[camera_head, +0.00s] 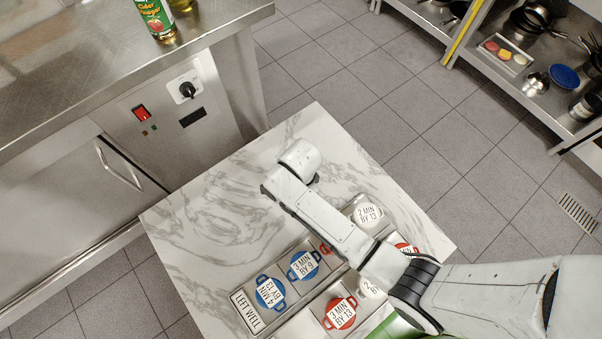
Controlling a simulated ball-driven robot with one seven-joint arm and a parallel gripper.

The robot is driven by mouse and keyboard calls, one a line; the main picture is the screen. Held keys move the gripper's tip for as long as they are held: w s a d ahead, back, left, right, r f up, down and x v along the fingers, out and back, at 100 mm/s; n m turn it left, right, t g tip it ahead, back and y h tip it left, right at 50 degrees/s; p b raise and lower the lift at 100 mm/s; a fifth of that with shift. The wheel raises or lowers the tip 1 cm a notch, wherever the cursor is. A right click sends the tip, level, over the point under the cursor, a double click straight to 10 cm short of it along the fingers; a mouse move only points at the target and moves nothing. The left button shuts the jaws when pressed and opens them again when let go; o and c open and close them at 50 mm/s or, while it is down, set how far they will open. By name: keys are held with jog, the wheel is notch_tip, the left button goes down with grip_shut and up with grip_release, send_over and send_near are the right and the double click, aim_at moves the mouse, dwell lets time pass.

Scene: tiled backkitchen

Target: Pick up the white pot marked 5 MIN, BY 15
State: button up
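I cannot read 5 MIN, BY 15 on any pot in view. One white pot (367,212) on the marble-topped table (200,225) reads 2 MIN BY 13. A second white pot (369,289) is partly covered by my arm, and its label is mostly hidden. Another pale lid near the bottom edge is also partly covered by my arm. My arm reaches over the table from the right. Its outer end is above the bare marble, beyond the pots. My gripper's fingers do not show.
Blue pots (303,265) (270,292) sit in a tray marked LEFT WELL (247,312). Red pots (340,312) (405,249) are beside my arm. A steel counter (80,60) with a bottle (156,18) is at left. Shelves (520,65) stand at upper right.

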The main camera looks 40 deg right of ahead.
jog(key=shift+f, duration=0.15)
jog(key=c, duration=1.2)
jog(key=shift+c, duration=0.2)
